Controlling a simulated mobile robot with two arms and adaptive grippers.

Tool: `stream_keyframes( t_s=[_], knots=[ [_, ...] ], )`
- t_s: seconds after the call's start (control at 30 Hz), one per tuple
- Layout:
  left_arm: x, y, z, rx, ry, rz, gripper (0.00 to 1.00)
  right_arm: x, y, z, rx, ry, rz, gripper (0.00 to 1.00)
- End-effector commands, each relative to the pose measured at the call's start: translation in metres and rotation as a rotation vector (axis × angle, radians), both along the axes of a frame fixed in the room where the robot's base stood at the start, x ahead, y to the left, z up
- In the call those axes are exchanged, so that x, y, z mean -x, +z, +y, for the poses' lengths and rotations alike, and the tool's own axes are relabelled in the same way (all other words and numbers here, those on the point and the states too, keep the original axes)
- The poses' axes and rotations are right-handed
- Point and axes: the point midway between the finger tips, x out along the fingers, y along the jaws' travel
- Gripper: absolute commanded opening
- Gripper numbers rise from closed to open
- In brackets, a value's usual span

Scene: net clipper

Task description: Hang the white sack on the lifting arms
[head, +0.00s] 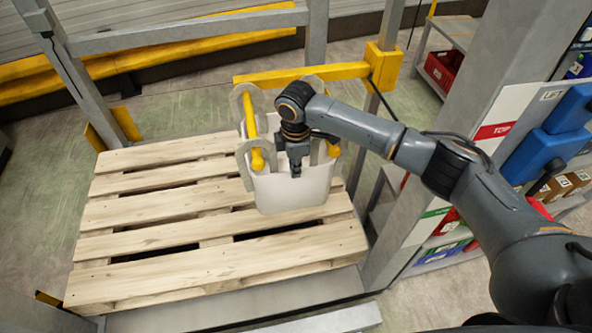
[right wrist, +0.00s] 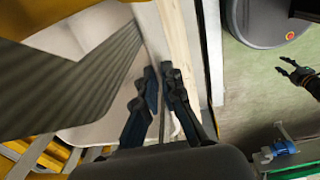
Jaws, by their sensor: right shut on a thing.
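The white sack (head: 290,190) hangs upright above the pallet's far right part. Its two pale left loops (head: 242,152) appear to go around the left yellow lifting arm (head: 257,158). Pale right loops show by the right lifting arm (head: 333,150), but my wrist partly hides them and I cannot tell if they are around it. My right gripper (head: 295,170) points down at the sack's top. In the right wrist view its fingers (right wrist: 160,72) are shut on the sack's pale material (right wrist: 95,135). My left gripper (right wrist: 290,72) shows only there, at the right edge, fingers apart and empty.
A wooden pallet (head: 170,213) lies under and left of the sack. A yellow crossbar (head: 300,74) and grey posts (head: 317,35) stand behind. A shelf column (head: 440,150) and blue bins (head: 545,150) stand close to my right arm.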

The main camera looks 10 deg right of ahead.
Motion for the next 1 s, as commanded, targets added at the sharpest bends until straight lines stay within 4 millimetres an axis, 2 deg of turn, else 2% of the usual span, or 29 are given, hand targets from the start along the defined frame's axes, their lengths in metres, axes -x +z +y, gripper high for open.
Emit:
stream_keyframes(
  t_s=[0.47, 1.0],
  knots=[
    [0.0, -0.001, 0.0, 0.0, 0.0, 0.0, 0.4, -0.001, 0.0, 0.0, -0.001, 0.0, -0.002, 0.0],
    [0.0, -0.005, 0.0, 0.0, 0.0, 0.0, 0.4, -0.001, -0.016, 0.0, -0.001, 0.0, -0.001, 0.0]
  ],
)
